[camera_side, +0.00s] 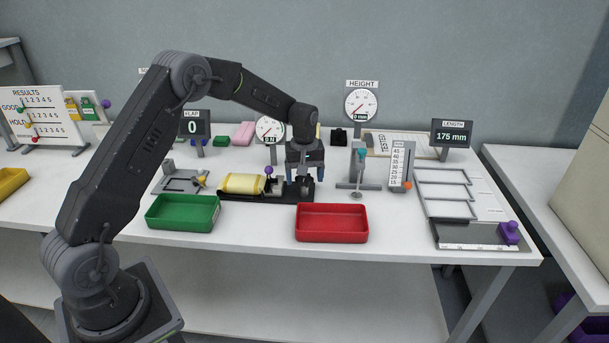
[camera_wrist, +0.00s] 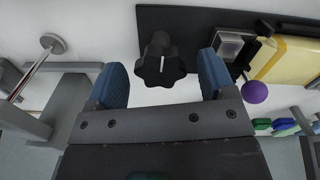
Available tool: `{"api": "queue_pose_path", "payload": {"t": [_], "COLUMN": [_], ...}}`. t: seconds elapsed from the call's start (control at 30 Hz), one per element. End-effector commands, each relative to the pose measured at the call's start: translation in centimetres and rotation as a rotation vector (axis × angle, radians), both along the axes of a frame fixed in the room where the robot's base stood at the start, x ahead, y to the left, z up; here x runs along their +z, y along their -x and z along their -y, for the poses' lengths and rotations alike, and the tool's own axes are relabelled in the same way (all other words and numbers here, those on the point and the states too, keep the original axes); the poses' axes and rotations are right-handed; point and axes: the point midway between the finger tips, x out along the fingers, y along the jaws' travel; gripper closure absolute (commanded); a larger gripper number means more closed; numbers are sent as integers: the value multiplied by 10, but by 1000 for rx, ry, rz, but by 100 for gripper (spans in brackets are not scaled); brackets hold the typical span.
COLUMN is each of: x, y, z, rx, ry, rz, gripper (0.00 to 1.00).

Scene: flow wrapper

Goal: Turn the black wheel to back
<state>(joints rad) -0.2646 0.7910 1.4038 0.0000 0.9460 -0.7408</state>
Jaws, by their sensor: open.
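The black wheel (camera_wrist: 162,62) is a lobed knob with a white line on it, at the end of a dark base plate (camera_wrist: 195,18). In the wrist view it shows between and a little beyond my two blue fingertips. My gripper (camera_wrist: 160,80) is open, with a finger on either side of the wheel; I cannot tell whether either finger touches it. In the side view my gripper (camera_side: 304,172) points down over the right end of the dark base, and it hides the wheel there.
A yellow wrapped pack (camera_side: 243,183) and a purple ball knob (camera_side: 268,171) are on the base left of my gripper. A red tray (camera_side: 332,223) and a green tray (camera_side: 183,212) stand in front. A grey height stand (camera_side: 357,165) is close on the right.

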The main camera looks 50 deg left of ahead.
Motion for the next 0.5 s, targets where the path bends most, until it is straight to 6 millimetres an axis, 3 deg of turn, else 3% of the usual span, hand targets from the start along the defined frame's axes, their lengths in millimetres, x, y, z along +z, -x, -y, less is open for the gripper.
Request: {"api": "queue_pose_path", "payload": {"t": [0.23, 0.5], "x": [17, 75], "y": [-1, -1], "z": [0, 0], "rx": [0, 0], "ry": [-1, -1], "rz": [4, 6], "gripper": [24, 24]}}
